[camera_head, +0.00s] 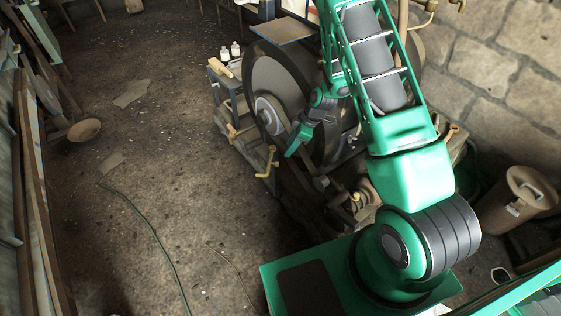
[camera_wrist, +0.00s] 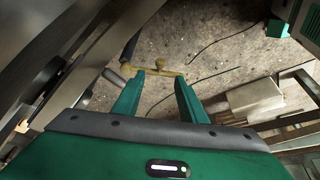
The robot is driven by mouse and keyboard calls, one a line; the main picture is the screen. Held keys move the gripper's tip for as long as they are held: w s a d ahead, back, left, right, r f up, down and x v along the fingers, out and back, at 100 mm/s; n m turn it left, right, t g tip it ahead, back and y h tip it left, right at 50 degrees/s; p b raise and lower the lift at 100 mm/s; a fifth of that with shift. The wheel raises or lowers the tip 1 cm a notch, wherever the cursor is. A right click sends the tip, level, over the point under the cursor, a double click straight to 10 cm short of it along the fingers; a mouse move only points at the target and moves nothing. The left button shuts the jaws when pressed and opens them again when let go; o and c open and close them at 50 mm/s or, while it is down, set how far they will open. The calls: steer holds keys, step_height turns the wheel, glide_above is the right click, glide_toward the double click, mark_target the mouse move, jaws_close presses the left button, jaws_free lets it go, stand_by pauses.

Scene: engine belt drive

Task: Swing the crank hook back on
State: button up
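A yellow bent crank hook (camera_head: 269,163) stands out from the front side of the engine, left of my gripper in the head view. It also shows in the wrist view (camera_wrist: 158,69), where its bar crosses just beyond my fingertips and a small knob rises from it. My gripper (camera_head: 294,153) is in front of the engine's big wheel. In the wrist view my gripper (camera_wrist: 160,81) has its two green fingers apart, with nothing clearly held between them. Whether a fingertip touches the hook, I cannot tell.
The large dark flywheel (camera_head: 280,85) and its belt stand close behind my gripper. A wooden-handled part (camera_head: 221,68) and two small white bottles (camera_head: 231,51) are on the engine's far left. The floor left of the engine is mostly clear, with a green hose (camera_head: 153,231) lying there.

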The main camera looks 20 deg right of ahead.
mark_target(269, 162)
steer(key=x, duration=1.1)
jaws_close()
